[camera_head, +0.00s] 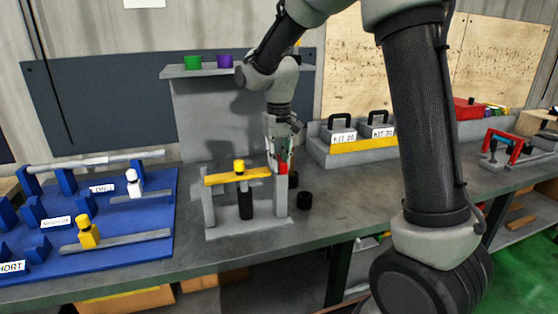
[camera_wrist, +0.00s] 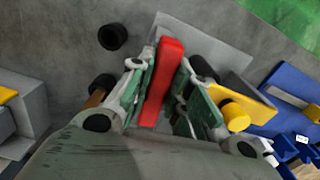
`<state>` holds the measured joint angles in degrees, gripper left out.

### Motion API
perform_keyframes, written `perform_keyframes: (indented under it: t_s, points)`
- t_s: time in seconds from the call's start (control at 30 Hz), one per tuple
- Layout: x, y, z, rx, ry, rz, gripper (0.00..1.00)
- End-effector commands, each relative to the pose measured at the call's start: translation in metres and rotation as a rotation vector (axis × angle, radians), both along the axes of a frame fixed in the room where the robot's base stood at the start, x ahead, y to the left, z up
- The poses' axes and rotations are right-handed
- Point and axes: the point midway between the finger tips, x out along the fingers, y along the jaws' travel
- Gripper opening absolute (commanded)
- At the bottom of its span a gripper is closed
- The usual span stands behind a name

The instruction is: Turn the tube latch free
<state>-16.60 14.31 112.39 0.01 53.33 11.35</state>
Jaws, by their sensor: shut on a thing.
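A grey stand (camera_head: 207,215) with a yellow bar (camera_head: 222,178) across its top stands on the bench. A black tube with a yellow cap (camera_head: 239,165) is upright in the middle of the stand; its cap also shows in the wrist view (camera_wrist: 236,117). A red latch handle (camera_head: 283,169) is at the right end of the stand. My gripper (camera_head: 281,160) comes down from above onto the red handle. In the wrist view the red handle (camera_wrist: 163,72) lies between the green-padded fingers, which are shut on it. The latch's joint is hidden.
A short black cylinder (camera_head: 304,200) stands just right of the stand. A blue rack (camera_head: 150,235) with several holders is at the left. A grey tray with two labelled kit boxes (camera_head: 344,135) is at the back right. A shelf (camera_head: 190,72) with green and purple cups is above.

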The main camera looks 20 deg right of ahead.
Motion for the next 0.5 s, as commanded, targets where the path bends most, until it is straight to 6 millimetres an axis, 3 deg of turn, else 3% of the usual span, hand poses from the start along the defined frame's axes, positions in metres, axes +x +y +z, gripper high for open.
perform_keyframes:
  t_s: [0.03, 0.13, 0.17, 0.5]
  points:
    - [0.0007, 0.0001, 0.0007, 0.000, -0.002, 0.001, 0.21]
    - [0.0006, 0.0001, 0.0006, 0.000, -0.002, 0.001, 0.39]
    - [0.0005, 0.0000, 0.0005, 0.000, -0.002, 0.001, 0.41]
    - [0.0007, 0.0002, 0.0037, 0.000, -0.002, 0.001, 0.41]
